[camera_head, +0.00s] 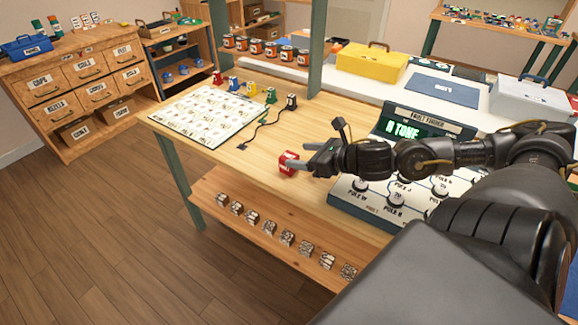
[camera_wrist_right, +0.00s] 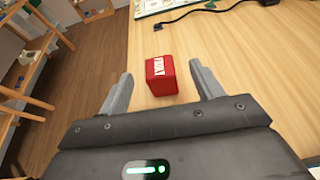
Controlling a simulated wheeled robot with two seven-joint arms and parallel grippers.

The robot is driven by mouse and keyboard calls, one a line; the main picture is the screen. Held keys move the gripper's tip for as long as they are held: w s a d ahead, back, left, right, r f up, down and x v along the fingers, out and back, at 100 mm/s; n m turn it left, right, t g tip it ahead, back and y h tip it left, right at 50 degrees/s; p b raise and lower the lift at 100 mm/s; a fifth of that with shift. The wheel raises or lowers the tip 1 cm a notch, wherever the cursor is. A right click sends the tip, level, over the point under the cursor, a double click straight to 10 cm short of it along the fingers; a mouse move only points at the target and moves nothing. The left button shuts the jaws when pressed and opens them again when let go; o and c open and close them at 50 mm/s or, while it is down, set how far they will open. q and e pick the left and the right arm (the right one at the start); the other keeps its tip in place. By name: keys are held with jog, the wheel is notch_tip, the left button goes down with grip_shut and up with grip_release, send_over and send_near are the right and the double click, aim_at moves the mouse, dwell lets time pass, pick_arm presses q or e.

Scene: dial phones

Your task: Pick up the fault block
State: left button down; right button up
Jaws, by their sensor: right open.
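The fault block is a small red cube with a white label (camera_head: 288,163) on the wooden bench top (camera_head: 235,158), near its front edge. In the right wrist view the red block (camera_wrist_right: 161,76) lies just ahead of and between the finger tips. My right gripper (camera_head: 309,157) is open and empty, right beside the block in the head view. Its two fingers (camera_wrist_right: 160,88) are spread wide in the wrist view, with wood showing on both sides of the block. Whether a finger touches the block I cannot tell. My left gripper is not in view.
A fault finder console (camera_head: 425,127) with a green display stands to the right, under my right arm. A white board (camera_head: 211,114) and small coloured pieces lie at the left. A black cable (camera_head: 262,129) lies behind the block. A lower shelf (camera_head: 225,193) holds several small cubes.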

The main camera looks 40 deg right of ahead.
aim_at(291, 157)
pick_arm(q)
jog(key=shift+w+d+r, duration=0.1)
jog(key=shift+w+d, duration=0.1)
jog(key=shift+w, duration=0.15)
pick_arm(e)
jog(key=shift+w+f, duration=0.1)
jog(key=shift+w, duration=0.05)
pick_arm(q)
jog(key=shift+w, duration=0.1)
